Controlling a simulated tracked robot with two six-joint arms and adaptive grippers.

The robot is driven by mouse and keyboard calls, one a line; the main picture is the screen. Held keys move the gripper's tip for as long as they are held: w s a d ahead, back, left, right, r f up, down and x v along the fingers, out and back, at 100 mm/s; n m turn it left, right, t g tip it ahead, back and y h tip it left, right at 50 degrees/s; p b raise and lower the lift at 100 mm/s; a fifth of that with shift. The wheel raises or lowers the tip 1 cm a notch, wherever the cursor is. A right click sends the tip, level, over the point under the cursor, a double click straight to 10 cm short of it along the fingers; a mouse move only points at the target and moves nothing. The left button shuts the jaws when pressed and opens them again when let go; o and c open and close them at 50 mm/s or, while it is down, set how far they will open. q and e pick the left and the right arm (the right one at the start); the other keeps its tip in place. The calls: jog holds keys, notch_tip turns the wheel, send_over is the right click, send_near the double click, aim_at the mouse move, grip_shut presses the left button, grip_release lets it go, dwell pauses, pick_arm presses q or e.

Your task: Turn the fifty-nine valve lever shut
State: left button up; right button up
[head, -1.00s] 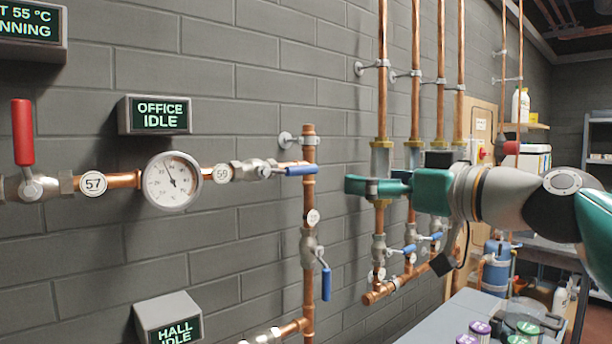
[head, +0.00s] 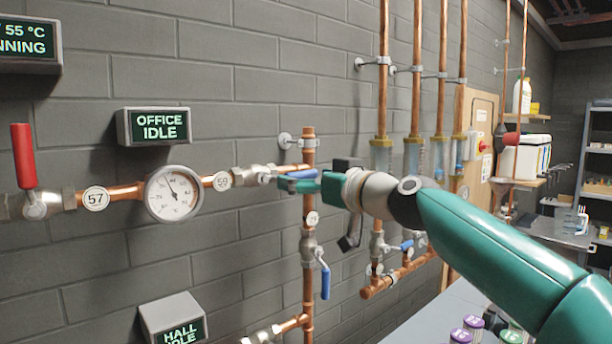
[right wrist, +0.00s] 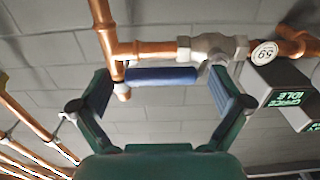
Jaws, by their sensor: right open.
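The fifty-nine valve (head: 245,178) sits on the horizontal copper pipe right of the gauge, next to its round 59 tag (head: 222,181). Its blue lever (right wrist: 160,75) lies along the pipe in the right wrist view, across the gap between my fingers. The 59 tag (right wrist: 264,53) also shows there. My right gripper (head: 292,183) is open, with its teal fingers at the lever, partly hiding it in the head view. In the right wrist view one finger stands near each end of the lever. I cannot tell whether they touch it. My left gripper is not in view.
A vertical copper pipe (head: 309,230) stands close to the gripper and carries another blue-levered valve (head: 325,283) below. A gauge (head: 173,193) and a red-levered valve (head: 37,205) marked 57 are to the left. The office display (head: 154,125) reads idle.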

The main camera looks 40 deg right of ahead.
jog(key=shift+s+r, duration=0.1)
jog(key=shift+s, duration=0.05)
jog(key=c, duration=1.5)
jog(key=shift+r, duration=0.1)
jog(key=shift+a, duration=0.1)
